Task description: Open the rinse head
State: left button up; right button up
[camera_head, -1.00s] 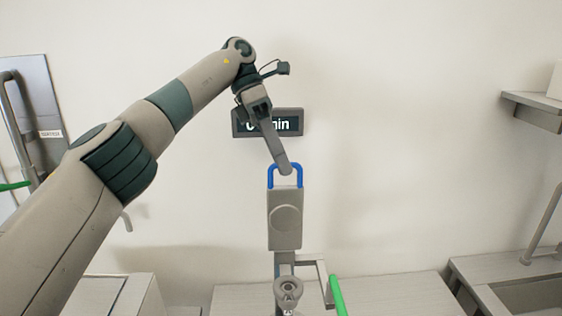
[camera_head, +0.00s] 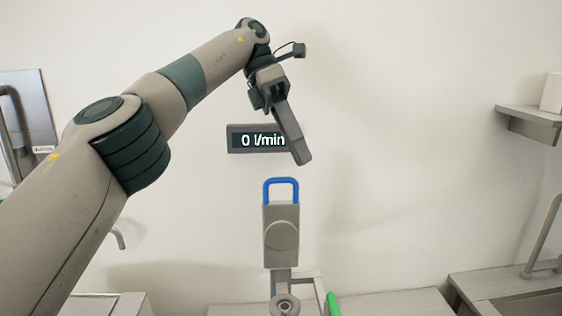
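The rinse head appears to be the grey upright block (camera_head: 281,236) with a round disc on its front, in the lower middle of the head view. A blue U-shaped handle (camera_head: 281,181) stands up from its top. My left gripper (camera_head: 300,158) hangs above and slightly right of the blue handle, apart from it. Its fingers overlap in this view, so I cannot tell whether they are open or shut. Nothing shows in them. My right gripper is not in view.
A display (camera_head: 256,140) reading "0 l/min" is on the wall behind my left gripper. A grey fitting with a round ring (camera_head: 285,304) and a green bar (camera_head: 333,304) is below the block. A shelf (camera_head: 532,122) and a counter (camera_head: 510,285) are at the right.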

pick_arm(q)
jog(key=s+d+r, duration=0.4)
jog(key=d, duration=0.2)
dwell(0.5)
